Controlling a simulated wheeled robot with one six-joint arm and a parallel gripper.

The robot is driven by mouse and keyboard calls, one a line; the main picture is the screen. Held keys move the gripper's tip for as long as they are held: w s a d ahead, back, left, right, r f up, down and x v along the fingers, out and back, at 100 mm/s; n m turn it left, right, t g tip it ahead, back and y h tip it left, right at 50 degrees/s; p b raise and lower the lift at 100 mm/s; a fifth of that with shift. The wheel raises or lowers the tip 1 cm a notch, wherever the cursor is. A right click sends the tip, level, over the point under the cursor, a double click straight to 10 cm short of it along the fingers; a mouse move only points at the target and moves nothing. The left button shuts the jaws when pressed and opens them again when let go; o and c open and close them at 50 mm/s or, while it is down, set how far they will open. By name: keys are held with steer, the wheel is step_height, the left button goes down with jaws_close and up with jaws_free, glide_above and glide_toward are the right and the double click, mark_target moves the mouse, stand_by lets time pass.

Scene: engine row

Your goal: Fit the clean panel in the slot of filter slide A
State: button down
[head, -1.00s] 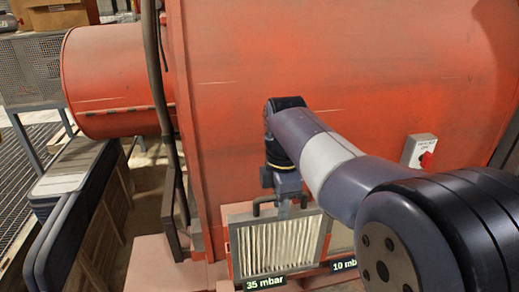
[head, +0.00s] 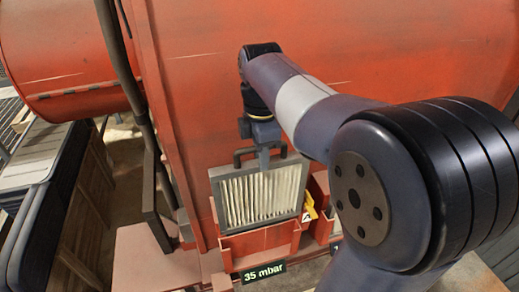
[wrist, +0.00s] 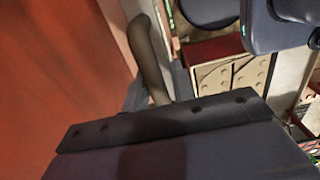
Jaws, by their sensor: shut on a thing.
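My gripper (head: 264,160) is shut on the dark handle (head: 243,156) at the top of a filter panel (head: 262,194). The panel has a grey frame and pale, clean-looking pleats. It is upright, its face towards the head camera. Its lower edge is at the red holder (head: 257,240) of filter slide A, just above or behind the holder's front wall. I cannot tell how deep it sits in the slot. A yellow tag (head: 308,206) with a letter A is at the holder's right. In the wrist view, a dark bolted part fills the lower half, and the panel cannot be made out.
A "35 mbar" display (head: 263,272) is below the holder. A second red holder (head: 321,205) stands to the right, partly behind my arm. A large red housing (head: 190,70) rises behind. A dark pipe (head: 125,75) runs down at the left, near a dark-sided bench (head: 50,190).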

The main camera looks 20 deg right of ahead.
mark_target(261, 189)
stand_by(0.4)
steer(key=shift+f+b, duration=1.75)
steer(key=shift+f, duration=1.15)
steer(key=shift+p, duration=0.6)
